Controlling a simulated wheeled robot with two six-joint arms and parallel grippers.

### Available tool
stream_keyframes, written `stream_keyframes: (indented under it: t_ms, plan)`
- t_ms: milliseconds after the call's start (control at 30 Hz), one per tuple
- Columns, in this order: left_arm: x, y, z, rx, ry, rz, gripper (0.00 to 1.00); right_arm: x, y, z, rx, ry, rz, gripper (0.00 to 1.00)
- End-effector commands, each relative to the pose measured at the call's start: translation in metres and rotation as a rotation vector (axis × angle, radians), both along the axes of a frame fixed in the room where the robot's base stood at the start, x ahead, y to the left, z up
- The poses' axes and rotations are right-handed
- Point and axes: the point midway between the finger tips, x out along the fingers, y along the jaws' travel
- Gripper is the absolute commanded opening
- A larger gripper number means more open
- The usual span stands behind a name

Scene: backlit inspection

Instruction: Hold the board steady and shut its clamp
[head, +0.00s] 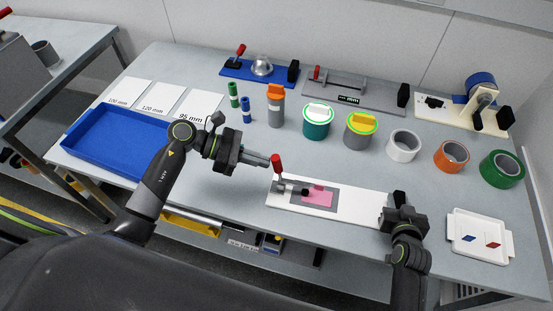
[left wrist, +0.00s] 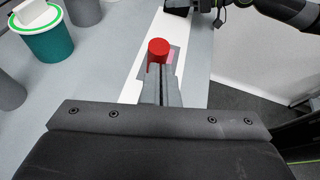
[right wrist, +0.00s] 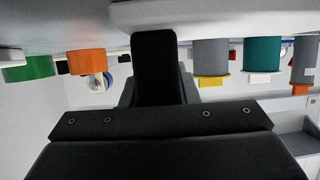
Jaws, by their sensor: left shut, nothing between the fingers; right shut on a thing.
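The white board (head: 350,207) lies near the table's front edge, with a grey plate and a pink piece (head: 316,195) on it. The clamp (head: 291,187) sits at the board's left part, its red handle (head: 277,164) standing up. My left gripper (head: 266,161) is shut and empty, its fingertips right beside the red handle; the left wrist view shows the red knob (left wrist: 158,50) just beyond the fingertips. Whether they touch I cannot tell. My right gripper (head: 387,213) is shut on the board's right end; the board's pale edge (right wrist: 215,14) shows in the right wrist view.
A blue tray (head: 75,158) is at left and a white tray (head: 479,257) with blue and red pieces at right. Behind the board stand several canisters and tape rolls, including an orange roll (head: 438,163). Fixtures line the back wall.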

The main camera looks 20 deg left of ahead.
Motion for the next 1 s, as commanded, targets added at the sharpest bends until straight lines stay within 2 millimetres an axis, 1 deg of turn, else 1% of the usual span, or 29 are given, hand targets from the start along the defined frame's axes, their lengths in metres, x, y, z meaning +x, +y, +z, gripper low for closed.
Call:
stream_keyframes:
  t_ms: [33,267,400,467,567,633,733,900,1000]
  plan:
    - [0.0,-0.003,0.001,-0.005,0.0,-0.001,0.0,-0.002,0.001,-0.005,0.0,0.014,0.002,0.0]
    - [0.0,-0.003,0.001,-0.008,-0.001,-0.002,0.0,-0.002,0.002,-0.005,0.001,0.014,0.002,0.0]
    - [-0.002,0.003,0.0,-0.007,-0.001,-0.002,0.0,-0.002,0.002,-0.005,0.002,0.014,0.002,0.0]
    - [-0.004,0.011,-0.002,-0.003,0.0,-0.002,0.0,-0.002,0.002,-0.005,0.003,0.014,0.002,0.0]
    - [-0.008,0.029,-0.005,0.0,0.002,0.0,0.0,-0.002,0.002,-0.005,0.003,0.014,0.002,0.0]
    - [-0.013,0.044,-0.007,0.003,0.005,0.001,0.0,-0.002,0.002,-0.005,0.003,0.014,0.002,0.0]
    - [-0.016,0.06,0.008,0.003,-0.001,-0.001,0.0,-0.002,0.001,-0.005,0.003,0.014,0.002,0.0]
    - [-0.022,0.086,0.027,0.003,-0.001,0.0,0.0,-0.002,0.001,-0.005,0.002,0.014,0.002,0.0]
    - [-0.025,0.099,0.037,0.004,0.001,0.001,0.0,-0.002,0.001,-0.005,0.002,0.013,0.002,0.0]
